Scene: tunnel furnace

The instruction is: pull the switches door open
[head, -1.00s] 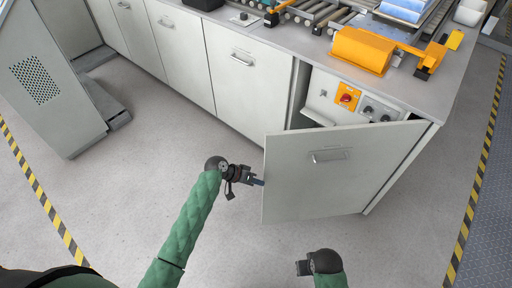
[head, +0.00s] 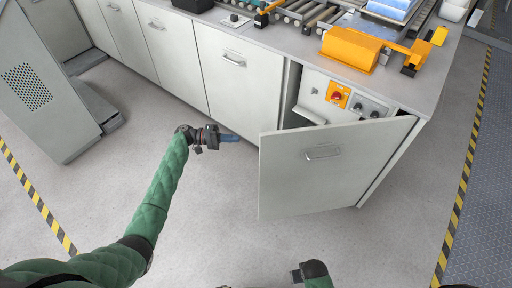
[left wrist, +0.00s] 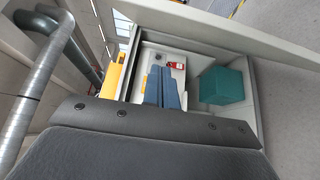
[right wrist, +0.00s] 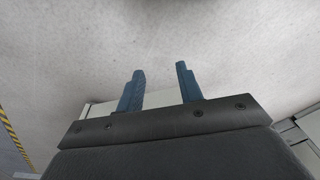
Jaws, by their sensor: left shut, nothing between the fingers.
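The switches door (head: 330,170) is a light grey panel with a bar handle (head: 323,152). It stands part way open, swung out from the cabinet on its right-hand hinge side. Behind it the switch panel shows, with a red switch on a yellow plate (head: 338,95) and dark knobs (head: 369,107). My left gripper (head: 230,138) is shut and empty, left of the door's free edge and apart from the handle. In the left wrist view its blue fingers (left wrist: 163,88) are together before the opened compartment. My right gripper (right wrist: 160,88) is open and empty over the floor.
A teal box (left wrist: 222,86) sits inside the compartment. Closed cabinet doors (head: 240,80) run to the left. A grey perforated cabinet (head: 40,90) stands at far left. The floor (head: 200,220) before the door is clear. A roller conveyor (head: 300,12) lies on the counter.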

